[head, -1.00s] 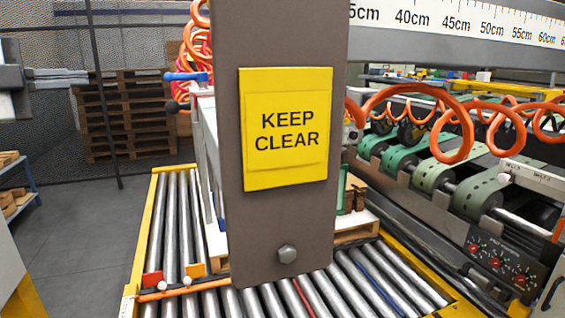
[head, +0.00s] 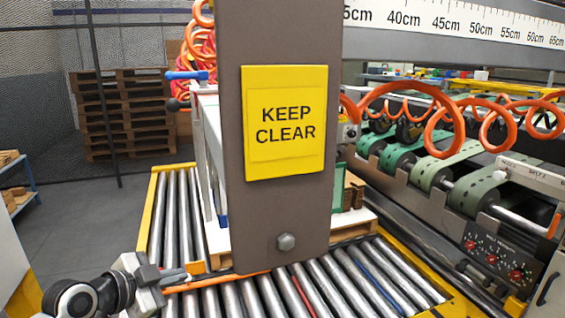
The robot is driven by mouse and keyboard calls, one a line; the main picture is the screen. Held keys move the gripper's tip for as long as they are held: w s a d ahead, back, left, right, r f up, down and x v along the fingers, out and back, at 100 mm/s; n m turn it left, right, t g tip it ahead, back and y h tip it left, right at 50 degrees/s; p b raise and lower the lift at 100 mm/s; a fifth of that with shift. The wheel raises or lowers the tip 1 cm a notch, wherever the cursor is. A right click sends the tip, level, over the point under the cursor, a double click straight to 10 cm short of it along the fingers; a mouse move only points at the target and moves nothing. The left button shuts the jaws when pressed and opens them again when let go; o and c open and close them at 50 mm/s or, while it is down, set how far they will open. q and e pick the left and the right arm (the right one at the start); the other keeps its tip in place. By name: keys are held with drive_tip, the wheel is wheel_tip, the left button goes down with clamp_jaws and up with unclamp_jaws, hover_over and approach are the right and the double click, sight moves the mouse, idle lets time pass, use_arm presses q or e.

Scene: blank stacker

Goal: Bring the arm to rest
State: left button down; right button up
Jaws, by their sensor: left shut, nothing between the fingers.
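My left gripper (head: 176,275) is at the lower left of the head view, with its dark and grey arm coming in from the bottom left corner. Its fingers are shut and empty, pointing right. In the picture they overlap the near left part of the roller conveyor (head: 230,296); I cannot tell how far above it they are. My right gripper is not in view.
A brown post (head: 285,215) with a yellow KEEP CLEAR sign (head: 286,165) blocks the middle. A green-belted machine (head: 470,185) with orange coiled hoses (head: 440,135) stands right. Stacked pallets (head: 125,115) stand back left. Grey floor (head: 85,225) is open at left.

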use_arm(q)
drive_tip(key=s+d+f+n+y, duration=0.1)
drive_tip(key=s+d+f+n, duration=0.1)
drive_tip(key=s+f, duration=0.3)
drive_tip(key=s+d+f+n+y, duration=0.1)
drive_tip(key=s+d+f+n, duration=0.2)
drive_tip(key=s, duration=0.8)
drive_tip(key=s+d+f+n+y, duration=0.1)
drive_tip(key=s+d+f+n, duration=0.1)
drive_tip(key=s+f+n, duration=0.4)
wheel_tip(320, 180, down, 2)
drive_tip(key=s, duration=0.2)
drive_tip(key=shift+s+d+f, duration=0.15)
drive_tip(key=shift+s+d, duration=0.2)
